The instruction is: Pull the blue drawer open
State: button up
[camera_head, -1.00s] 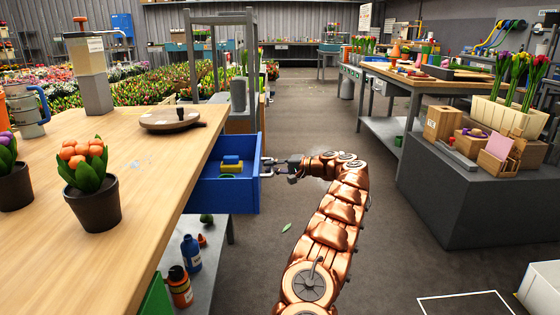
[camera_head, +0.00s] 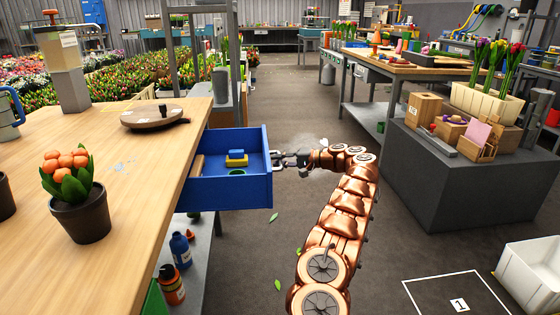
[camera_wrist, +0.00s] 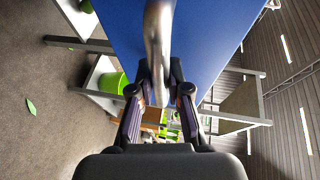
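The blue drawer (camera_head: 232,192) stands well out from the right side of the wooden workbench (camera_head: 130,165). Its inside shows a blue and yellow block (camera_head: 236,158), a green round thing and a light wooden piece. Its silver handle (camera_head: 278,158) is on the outer front face. My gripper (camera_head: 284,159) is at that handle. In the wrist view the handle bar (camera_wrist: 158,35) runs between my two fingers (camera_wrist: 159,78), which press in from both sides, with the blue drawer front (camera_wrist: 215,35) behind it.
Bottles (camera_head: 180,250) stand on the shelf below. Grey floor (camera_head: 290,225) with a few leaves lies clear right of the drawer; a grey display block (camera_head: 465,180) stands farther right.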

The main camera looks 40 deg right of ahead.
jog(key=o, duration=0.4)
jog(key=v, duration=1.2)
dwell(0.3)
